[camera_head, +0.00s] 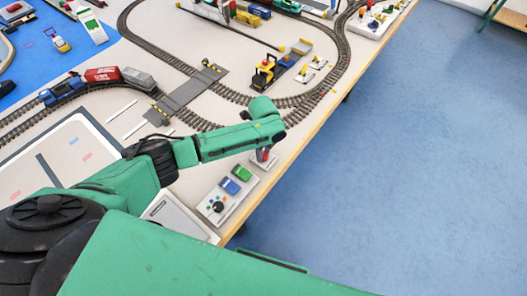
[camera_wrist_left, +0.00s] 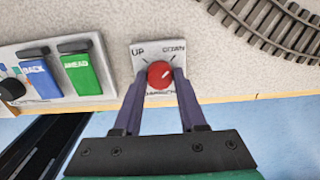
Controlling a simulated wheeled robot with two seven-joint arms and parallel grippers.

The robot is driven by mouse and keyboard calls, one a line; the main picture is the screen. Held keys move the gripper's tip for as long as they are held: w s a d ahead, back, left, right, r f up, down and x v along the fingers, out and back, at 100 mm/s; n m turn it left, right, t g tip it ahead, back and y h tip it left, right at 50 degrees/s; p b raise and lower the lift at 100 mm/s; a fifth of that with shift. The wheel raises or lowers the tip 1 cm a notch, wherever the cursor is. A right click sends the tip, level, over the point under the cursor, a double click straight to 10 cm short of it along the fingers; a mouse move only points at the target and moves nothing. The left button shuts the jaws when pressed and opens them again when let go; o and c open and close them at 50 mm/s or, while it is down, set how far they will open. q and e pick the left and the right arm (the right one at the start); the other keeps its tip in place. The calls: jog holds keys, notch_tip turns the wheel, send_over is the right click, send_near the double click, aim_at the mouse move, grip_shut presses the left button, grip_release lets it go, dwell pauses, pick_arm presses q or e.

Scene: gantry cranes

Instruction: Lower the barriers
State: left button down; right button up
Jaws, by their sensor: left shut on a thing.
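The barrier switch is a small pale plate (camera_wrist_left: 146,58) marked UP on its left and DOWN on its right, with a red knob (camera_wrist_left: 160,74) in the left wrist view. My left gripper (camera_wrist_left: 160,88) has its two fingers shut on the red knob, one on each side. The knob sits near the middle of the plate; its exact lean is hard to tell. In the head view the switch (camera_head: 263,158) is at the table's front edge, partly hidden under my left wrist. The level crossing (camera_head: 187,93) is a grey road across the tracks; its barriers are too small to judge.
Left of the switch is a control box (camera_head: 222,204) with a black knob, a blue BACK button (camera_wrist_left: 38,78) and a green AHEAD button (camera_wrist_left: 78,73). Curved track (camera_head: 290,102) and a yellow-black vehicle (camera_head: 264,72) lie beyond. Blue floor is free past the table edge.

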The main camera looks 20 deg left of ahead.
aim_at(264, 155)
pick_arm(q)
jog(key=shift+w+r, duration=0.1)
jog(key=shift+w, duration=0.05)
jog(key=shift+c, duration=2.3)
grip_release()
notch_tip(264, 155, up, 15)
jog(key=b, duration=0.1)
jog(key=shift+f, duration=0.2)
jog(key=shift+s+f, duration=0.1)
jog(key=shift+s, duration=0.1)
